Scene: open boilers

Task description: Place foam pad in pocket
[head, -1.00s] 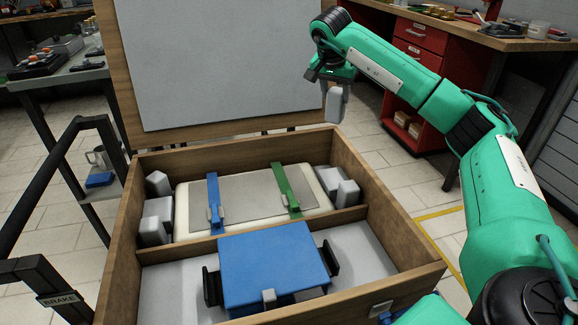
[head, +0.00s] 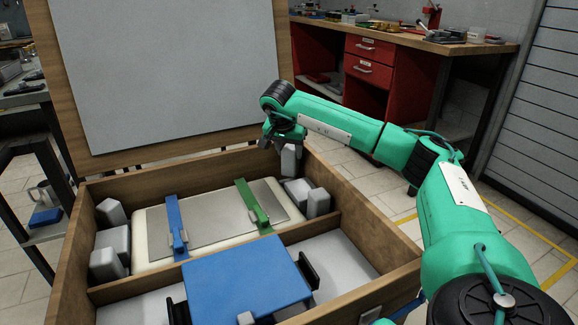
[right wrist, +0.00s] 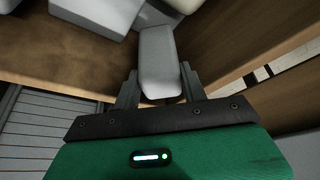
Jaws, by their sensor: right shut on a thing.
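My right gripper (head: 285,143) is shut on a light grey foam pad (head: 290,160), which hangs upright at the back right corner of the wooden crate (head: 365,225). In the right wrist view, the pad (right wrist: 160,62) sits between the two fingers, with crate wood around it. In the crate's back compartment, a cream-edged case (head: 150,237) with a grey top lies under a blue strap (head: 175,228) and a green strap (head: 253,205). Other grey pads stand at its left (head: 112,213) and right (head: 318,203). I cannot tell which gap is the pocket. My left gripper is out of view.
The crate's open lid (head: 165,75) stands up at the back. A workbench (head: 420,40) with red drawers stands behind my right arm.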

